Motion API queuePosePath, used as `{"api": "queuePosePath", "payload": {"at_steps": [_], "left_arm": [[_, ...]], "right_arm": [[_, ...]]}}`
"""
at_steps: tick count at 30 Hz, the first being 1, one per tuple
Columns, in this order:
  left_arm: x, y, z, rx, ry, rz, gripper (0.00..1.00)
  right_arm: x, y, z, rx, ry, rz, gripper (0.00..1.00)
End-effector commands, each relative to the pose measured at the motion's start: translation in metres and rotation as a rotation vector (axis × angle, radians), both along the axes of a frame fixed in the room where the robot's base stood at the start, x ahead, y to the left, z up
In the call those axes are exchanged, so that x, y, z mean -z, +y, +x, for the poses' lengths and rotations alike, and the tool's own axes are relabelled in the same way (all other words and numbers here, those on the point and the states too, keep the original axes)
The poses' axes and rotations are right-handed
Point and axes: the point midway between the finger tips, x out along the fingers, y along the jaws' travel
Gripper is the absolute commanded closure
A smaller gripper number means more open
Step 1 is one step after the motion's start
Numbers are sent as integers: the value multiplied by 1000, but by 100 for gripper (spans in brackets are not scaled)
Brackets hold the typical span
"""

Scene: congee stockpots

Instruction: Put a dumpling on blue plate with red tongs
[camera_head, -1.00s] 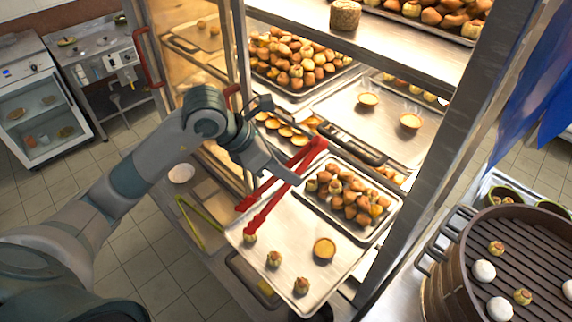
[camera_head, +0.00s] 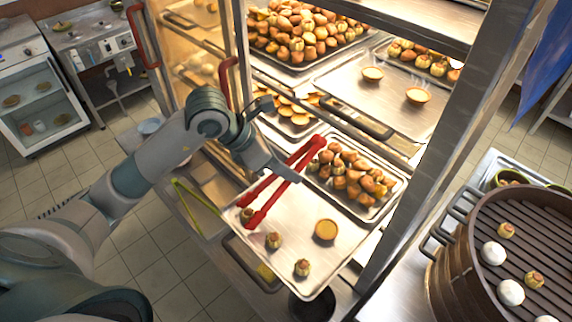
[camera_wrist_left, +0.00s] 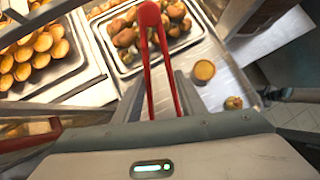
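My left gripper (camera_head: 285,172) is shut on the red tongs (camera_head: 266,207) above the metal tray (camera_head: 300,222). The wrist view also shows the tongs (camera_wrist_left: 148,14) between its fingers. The open tong tips reach down to the tray's left corner, one on each side of a small dumpling (camera_head: 247,215); I cannot tell whether they touch it. Two more dumplings stand nearby, one in the middle (camera_head: 273,240) and one toward the front (camera_head: 302,267). A small pale-blue round dish (camera_head: 150,126) lies at the left, partly behind my arm; I cannot tell whether it is the blue plate. My right gripper is out of view.
A round tart (camera_head: 325,230) sits on the same tray, with a smaller tray of pastries (camera_head: 352,180) behind. Green tongs (camera_head: 197,205) lie to the left. Rack shelves with posts (camera_head: 425,140) rise behind. A dark steamer (camera_head: 450,255) with buns stands at the right.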

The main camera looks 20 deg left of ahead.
Motion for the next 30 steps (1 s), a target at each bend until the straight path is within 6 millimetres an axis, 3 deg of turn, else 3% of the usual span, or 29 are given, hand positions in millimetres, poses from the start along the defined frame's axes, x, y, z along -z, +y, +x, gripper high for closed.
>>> {"api": "queuePosePath", "payload": {"at_steps": [12, 13, 17, 25, 30], "left_arm": [[2, 0, 0, 0, -1, -1, 66], [2, 0, 0, 0, -1, -1, 68], [2, 0, 0, 0, -1, -1, 99], [0, 0, 0, 0, -1, -1, 100], [-12, 0, 1, 1, -2, -1, 100]], "right_arm": [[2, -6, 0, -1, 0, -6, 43], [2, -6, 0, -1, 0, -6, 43], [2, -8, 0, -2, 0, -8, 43], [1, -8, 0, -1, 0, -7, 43], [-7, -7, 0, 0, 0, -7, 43]]}}
